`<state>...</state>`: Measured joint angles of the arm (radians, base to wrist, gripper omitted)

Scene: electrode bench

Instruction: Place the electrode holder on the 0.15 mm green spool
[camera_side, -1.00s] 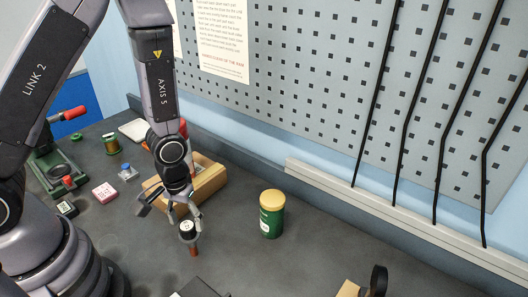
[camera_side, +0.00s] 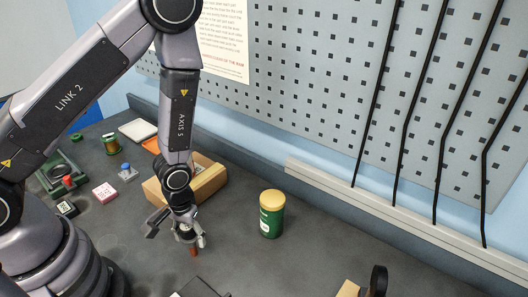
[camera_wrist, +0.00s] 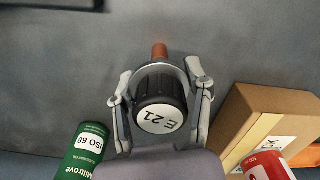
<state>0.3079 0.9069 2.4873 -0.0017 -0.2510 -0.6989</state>
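The electrode holder, a black ribbed cap with a white label reading E21 and a copper-brown stem, shows in the wrist view (camera_wrist: 162,100). In the side view its brown stem shows below my gripper (camera_side: 193,252), with its cap mostly hidden by the fingers. My gripper (camera_wrist: 160,72) has one finger on each side of the cap, with the fingers apart. Narrow gaps seem to show, but firm contact is unclear. Small green-flanged spools stand at the far left: one with a golden-brown winding (camera_side: 111,144) and a smaller green one (camera_side: 77,138). Their sizes are unreadable.
A cardboard box (camera_side: 212,182) stands close behind my gripper; a red can (camera_wrist: 266,166) shows there. A green can with yellow lid (camera_side: 271,214) stands to the right.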

